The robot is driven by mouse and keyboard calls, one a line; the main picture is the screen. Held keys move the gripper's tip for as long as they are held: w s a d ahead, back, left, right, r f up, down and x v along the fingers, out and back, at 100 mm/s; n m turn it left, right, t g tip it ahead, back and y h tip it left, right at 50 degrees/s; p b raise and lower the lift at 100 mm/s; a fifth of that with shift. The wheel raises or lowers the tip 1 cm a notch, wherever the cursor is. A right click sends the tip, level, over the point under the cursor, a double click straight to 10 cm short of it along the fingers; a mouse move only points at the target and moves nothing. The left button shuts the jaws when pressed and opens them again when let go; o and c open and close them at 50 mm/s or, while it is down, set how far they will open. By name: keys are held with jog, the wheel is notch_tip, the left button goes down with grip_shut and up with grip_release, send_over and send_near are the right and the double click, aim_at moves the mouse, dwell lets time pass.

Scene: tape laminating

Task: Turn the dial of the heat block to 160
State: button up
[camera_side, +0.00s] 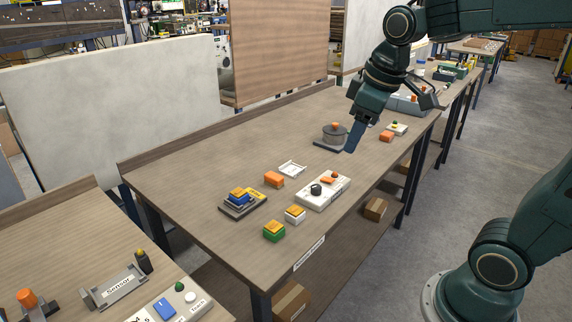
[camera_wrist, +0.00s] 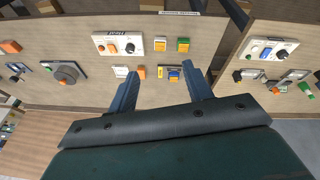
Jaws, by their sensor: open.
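A white box (camera_side: 318,196) with a black dial (camera_side: 316,189) and an orange part beside it lies near the front edge of the table; I take it as the heat block. In the wrist view the white box (camera_wrist: 106,49) shows at upper left of centre, with the black dial (camera_wrist: 130,47) near its right end. The dial's numbers are too small to read. My gripper (camera_side: 391,117) is open and empty, above the table's right part, up and to the right of the box and apart from it. In the wrist view its fingers (camera_wrist: 162,68) are spread wide.
A grey round piece on a dark base (camera_side: 333,139) stands near my left finger. The table's far left is clear.

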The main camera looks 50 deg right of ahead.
jog(key=w+d+f+n+g, duration=0.1)
jog(key=w+d+f, duration=0.15)
jog(key=w, duration=0.25)
jog(key=w+d+f+n+g, duration=0.1)
jog(key=w+d, duration=0.2)
jog(key=w, duration=0.1)
jog(key=n+g, duration=0.1)
jog(key=n, duration=0.1)
send_over(316, 186)
notch_tip(316, 186, down, 8)
jog(key=shift+d+r, duration=0.1)
jog(key=shift+r, duration=0.05)
notch_tip(316, 186, down, 14)
jog(key=shift+r, duration=0.1)
jog(key=c, duration=1)
